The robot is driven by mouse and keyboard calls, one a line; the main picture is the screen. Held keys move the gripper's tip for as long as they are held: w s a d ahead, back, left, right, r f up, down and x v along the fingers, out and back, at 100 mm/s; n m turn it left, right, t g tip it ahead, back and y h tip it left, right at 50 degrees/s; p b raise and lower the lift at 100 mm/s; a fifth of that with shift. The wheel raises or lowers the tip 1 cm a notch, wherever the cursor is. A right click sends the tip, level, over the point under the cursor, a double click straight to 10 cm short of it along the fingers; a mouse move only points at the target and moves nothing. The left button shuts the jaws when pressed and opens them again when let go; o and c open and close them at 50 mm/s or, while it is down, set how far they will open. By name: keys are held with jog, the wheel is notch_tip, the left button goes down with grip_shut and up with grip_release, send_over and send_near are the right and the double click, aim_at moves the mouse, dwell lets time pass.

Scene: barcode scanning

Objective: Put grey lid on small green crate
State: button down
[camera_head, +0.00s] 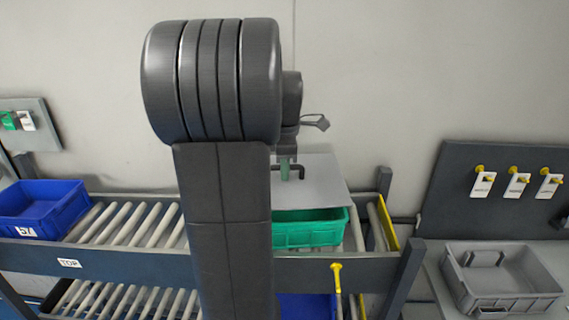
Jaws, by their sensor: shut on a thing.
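The small green crate (310,232) sits on the top roller shelf, right of my arm, which hides its left end. The flat grey lid (325,188) is over the back part of the crate, and a strip of the crate's front shows below it. My gripper (287,172) is shut on the lid's dark handle (300,167). I cannot tell whether the lid touches the crate rim.
A blue crate (45,205) stands at the left end of the rollers (135,222). A yellow hook (337,275) hangs on the shelf's front rail. A grey crate (502,280) stands at the right below a dark panel (495,190) with hanging tags.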

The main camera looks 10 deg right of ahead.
jog(key=shift+f+b, duration=1.5)
jog(key=shift+f, duration=0.7)
jog(key=shift+f, duration=0.1)
jog(key=c, duration=1.3)
grip_release()
jog(key=shift+c, duration=0.2)
notch_tip(320, 180, up, 5)
jog(key=p, duration=0.4)
jog(key=shift+r+p, duration=0.35)
jog(key=shift+r, duration=1.7)
